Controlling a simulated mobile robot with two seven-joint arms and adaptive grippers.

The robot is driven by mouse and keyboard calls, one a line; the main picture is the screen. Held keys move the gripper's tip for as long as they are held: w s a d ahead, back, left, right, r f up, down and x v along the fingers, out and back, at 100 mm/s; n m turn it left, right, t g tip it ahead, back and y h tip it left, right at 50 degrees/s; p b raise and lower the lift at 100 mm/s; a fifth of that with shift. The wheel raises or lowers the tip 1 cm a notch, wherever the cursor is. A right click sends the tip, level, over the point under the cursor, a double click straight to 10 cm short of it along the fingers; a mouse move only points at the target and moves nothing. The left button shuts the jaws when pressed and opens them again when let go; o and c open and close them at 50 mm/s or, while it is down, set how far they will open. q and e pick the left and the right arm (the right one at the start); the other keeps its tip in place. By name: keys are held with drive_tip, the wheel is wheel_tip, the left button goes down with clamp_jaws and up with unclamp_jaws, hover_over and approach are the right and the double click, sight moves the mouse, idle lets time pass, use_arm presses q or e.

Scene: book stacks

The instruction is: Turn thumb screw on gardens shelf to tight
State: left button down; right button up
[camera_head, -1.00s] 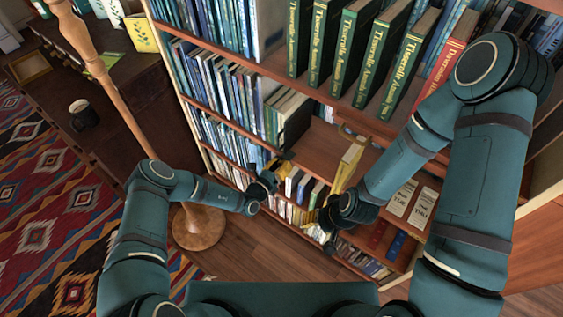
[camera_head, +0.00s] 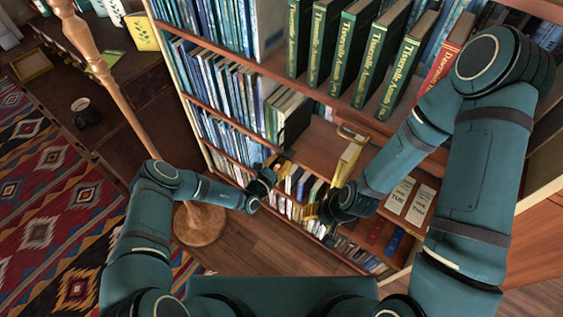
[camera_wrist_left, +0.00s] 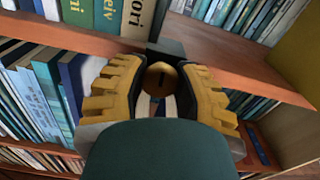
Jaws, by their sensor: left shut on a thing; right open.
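In the left wrist view, the round brass thumb screw (camera_wrist_left: 160,78) has a dark slot across its face. It sits in front of a dark block (camera_wrist_left: 166,47) at the shelf edge. The yellow-padded fingers of my left gripper (camera_wrist_left: 158,90) are shut on the screw, one on each side. In the head view, my left gripper (camera_head: 272,167) is at the bookcase front, where the screw is too small to make out. My right gripper (camera_head: 326,207) is open and lower, in front of the lower shelves, apart from the left one.
The tall bookcase (camera_head: 320,135) is filled with books, including large green volumes (camera_head: 384,62) above. A wooden floor lamp (camera_head: 200,223) stands at the left. A dark cabinet holds a mug (camera_head: 86,112).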

use_arm(q)
drive_tip(key=c, duration=0.6)
unclamp_jaws()
drive_tip(key=v, duration=1.2)
